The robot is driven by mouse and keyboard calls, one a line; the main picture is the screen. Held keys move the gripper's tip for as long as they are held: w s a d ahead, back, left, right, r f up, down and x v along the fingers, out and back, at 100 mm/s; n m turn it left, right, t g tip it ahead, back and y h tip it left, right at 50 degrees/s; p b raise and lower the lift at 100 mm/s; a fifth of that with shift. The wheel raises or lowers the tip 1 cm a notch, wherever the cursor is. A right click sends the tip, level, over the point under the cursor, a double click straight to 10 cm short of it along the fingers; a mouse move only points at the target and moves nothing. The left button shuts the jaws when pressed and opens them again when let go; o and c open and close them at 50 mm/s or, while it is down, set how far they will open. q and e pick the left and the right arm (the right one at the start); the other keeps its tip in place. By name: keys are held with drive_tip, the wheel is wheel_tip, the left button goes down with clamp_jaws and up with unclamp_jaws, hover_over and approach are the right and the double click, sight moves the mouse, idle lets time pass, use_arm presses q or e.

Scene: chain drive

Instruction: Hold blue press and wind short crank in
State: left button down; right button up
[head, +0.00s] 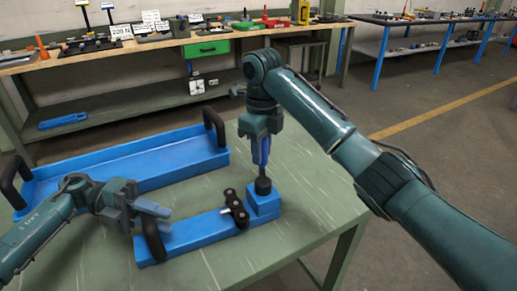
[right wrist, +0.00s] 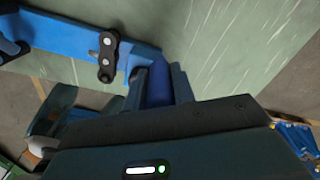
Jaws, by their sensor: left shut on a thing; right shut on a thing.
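The blue press (head: 200,233) lies on the green table, a long flat bar with a raised block at its right end and a black loop handle (head: 154,241) at its left end. My left gripper (head: 152,209) is shut at the top of this handle. A short crank with a dark round base (head: 263,186) stands on the block. My right gripper (head: 262,162) points down and is shut on the crank's upper part, which its fingers mostly hide. Black chain links (head: 236,208) sit across the bar beside the block.
A long blue tray (head: 130,160) with black handles lies behind the press. The green table (head: 310,190) is clear to the right and in front. A wooden bench (head: 150,48) with tools and a green box (head: 208,48) stands behind, apart from the table.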

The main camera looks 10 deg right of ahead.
use_arm(q)
drive_tip(key=shift+a+f, duration=0.1)
use_arm(e)
drive_tip(key=shift+d, duration=0.25)
drive_tip(key=o, duration=1)
drive_tip(key=shift+a, duration=0.1)
drive_tip(key=shift+a, duration=0.15)
